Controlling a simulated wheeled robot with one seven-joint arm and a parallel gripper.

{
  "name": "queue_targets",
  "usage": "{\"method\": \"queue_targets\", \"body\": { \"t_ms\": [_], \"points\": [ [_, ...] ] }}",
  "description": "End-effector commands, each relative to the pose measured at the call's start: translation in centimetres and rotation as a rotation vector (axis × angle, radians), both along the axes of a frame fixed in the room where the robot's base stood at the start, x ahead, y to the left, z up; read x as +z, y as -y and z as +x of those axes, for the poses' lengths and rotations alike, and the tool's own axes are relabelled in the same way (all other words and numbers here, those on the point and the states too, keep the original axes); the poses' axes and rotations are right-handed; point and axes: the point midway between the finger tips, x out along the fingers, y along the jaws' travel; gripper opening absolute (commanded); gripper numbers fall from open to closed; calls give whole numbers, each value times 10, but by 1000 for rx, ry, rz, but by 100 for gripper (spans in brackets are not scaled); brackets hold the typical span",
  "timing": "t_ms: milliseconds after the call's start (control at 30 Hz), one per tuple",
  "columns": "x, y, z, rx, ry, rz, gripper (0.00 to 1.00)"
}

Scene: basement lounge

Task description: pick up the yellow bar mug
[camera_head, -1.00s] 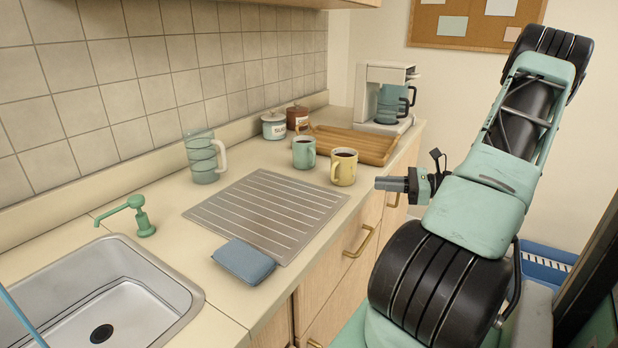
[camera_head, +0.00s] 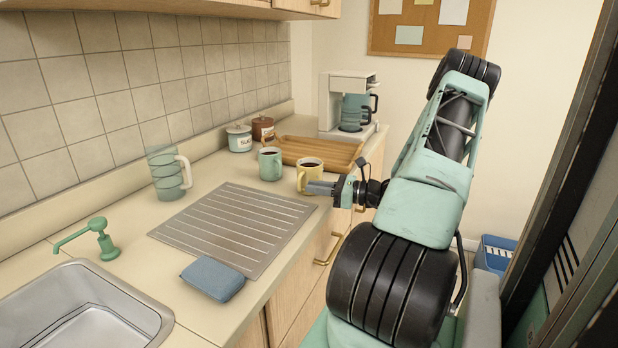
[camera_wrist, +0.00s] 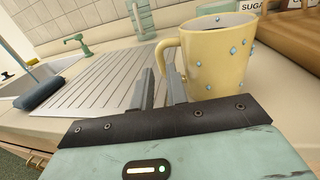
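The yellow bar mug (camera_head: 309,172) stands upright on the counter near its front edge, with dark liquid in it. In the wrist view the mug (camera_wrist: 215,62) is large at upper right, dotted with small blue spots, its handle facing left. My gripper (camera_head: 312,187) reaches in from the right at the mug's near side and overlaps its lower part.
A green mug (camera_head: 270,164) stands just left of the yellow one. A wooden tray (camera_head: 330,150) and a coffee maker (camera_head: 335,110) are behind. The metal drainboard (camera_head: 230,228), a blue sponge (camera_head: 212,280) and a clear pitcher (camera_head: 165,178) are to the left.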

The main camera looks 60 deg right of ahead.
Motion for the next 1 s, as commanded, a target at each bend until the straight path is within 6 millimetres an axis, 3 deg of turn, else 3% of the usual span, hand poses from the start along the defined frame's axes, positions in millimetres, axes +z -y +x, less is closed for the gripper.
{"method": "queue_targets", "body": {
  "t_ms": [167, 500, 667, 767, 1000],
  "points": [
    [3, -2, 11, 0, 0, 0, 15],
    [5, -13, 51, 0, 0, 0, 15],
    [4, -13, 51, -1, 0, -1, 15],
    [4, -13, 51, -1, 0, -1, 0],
    [5, -13, 51, 0, 1, -2, 0]
  ]
}}
